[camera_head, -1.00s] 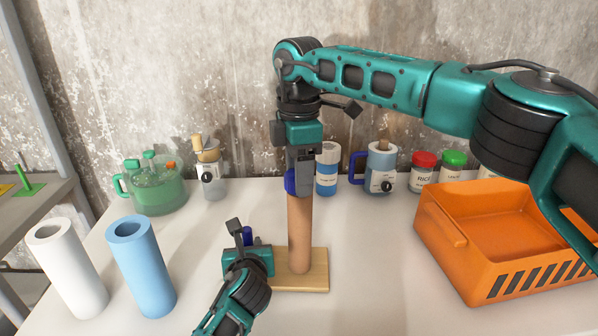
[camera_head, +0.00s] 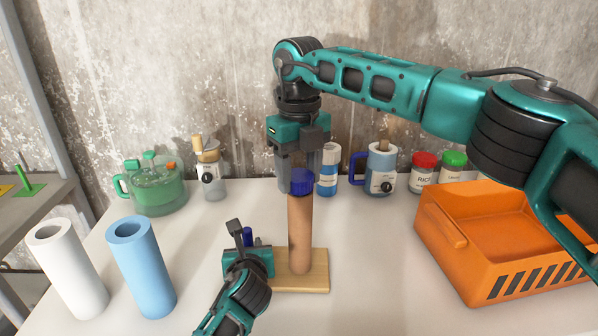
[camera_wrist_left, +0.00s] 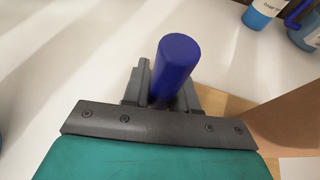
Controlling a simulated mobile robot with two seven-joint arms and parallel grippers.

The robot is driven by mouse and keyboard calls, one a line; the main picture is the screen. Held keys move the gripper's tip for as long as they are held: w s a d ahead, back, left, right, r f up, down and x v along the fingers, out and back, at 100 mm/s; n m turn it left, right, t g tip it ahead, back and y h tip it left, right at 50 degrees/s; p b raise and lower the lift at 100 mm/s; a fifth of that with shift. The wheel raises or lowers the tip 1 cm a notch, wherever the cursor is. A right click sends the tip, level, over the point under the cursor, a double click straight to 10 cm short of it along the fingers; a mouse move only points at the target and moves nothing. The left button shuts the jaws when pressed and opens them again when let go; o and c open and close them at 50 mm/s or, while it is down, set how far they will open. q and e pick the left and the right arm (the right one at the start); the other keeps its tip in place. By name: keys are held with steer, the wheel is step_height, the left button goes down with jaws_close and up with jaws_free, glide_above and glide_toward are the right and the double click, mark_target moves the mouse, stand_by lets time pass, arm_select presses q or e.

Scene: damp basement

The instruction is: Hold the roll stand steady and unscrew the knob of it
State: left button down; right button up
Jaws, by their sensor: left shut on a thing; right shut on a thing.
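The roll stand is a wooden post (camera_head: 300,235) upright on a flat wooden base (camera_head: 312,283), with a blue knob (camera_head: 302,179) on top. My right gripper (camera_head: 299,186) points down over the post and is shut on the knob, its fingers on either side of it. My left gripper (camera_head: 248,242) is low, left of the post, shut on an upright blue peg (camera_head: 247,234) by the base. In the left wrist view the blue peg (camera_wrist_left: 175,65) stands between the fingers; its foot is hidden. The post (camera_wrist_left: 290,120) shows there at the right.
A white roll (camera_head: 68,268) and a blue roll (camera_head: 142,267) stand at the left. An orange crate (camera_head: 490,270) is at the right.

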steer(key=n, duration=0.5)
steer(key=shift+n, duration=0.4)
steer(key=n, duration=0.8)
steer(key=shift+n, duration=0.4)
steer(key=n, duration=0.5)
steer(key=shift+r, duration=0.1)
steer(key=shift+r, duration=0.15)
steer(key=shift+r, duration=0.95)
